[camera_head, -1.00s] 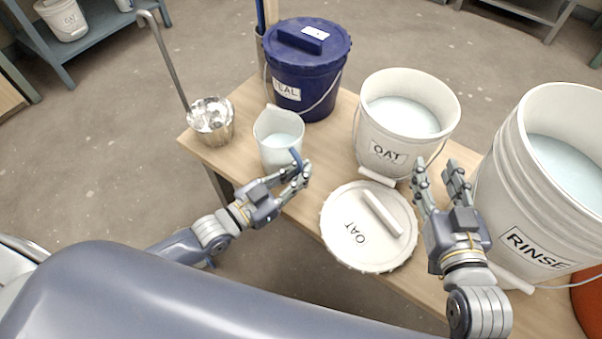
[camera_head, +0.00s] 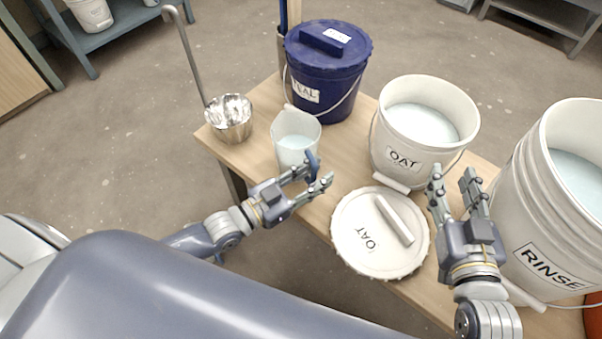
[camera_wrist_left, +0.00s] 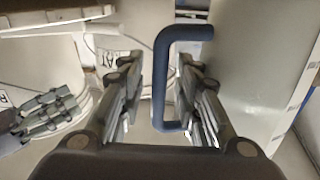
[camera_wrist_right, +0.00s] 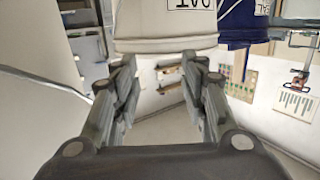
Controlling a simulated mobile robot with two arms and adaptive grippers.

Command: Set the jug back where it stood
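The white jug (camera_head: 296,140) stands upright on the wooden table between the metal cup and the oat bucket, holding pale liquid. Its blue handle (camera_head: 313,164) faces my left gripper (camera_head: 319,172). That gripper is open around the handle. In the left wrist view the handle (camera_wrist_left: 161,90) lies between the spread fingers, nearer the right one, with a clear gap on the left; the jug's wall (camera_wrist_left: 245,70) is at right. My right gripper (camera_head: 454,174) is open and empty, between the oat bucket and the rinse bucket.
The rinse bucket (camera_head: 545,225) fills the right end of the table (camera_head: 328,195).

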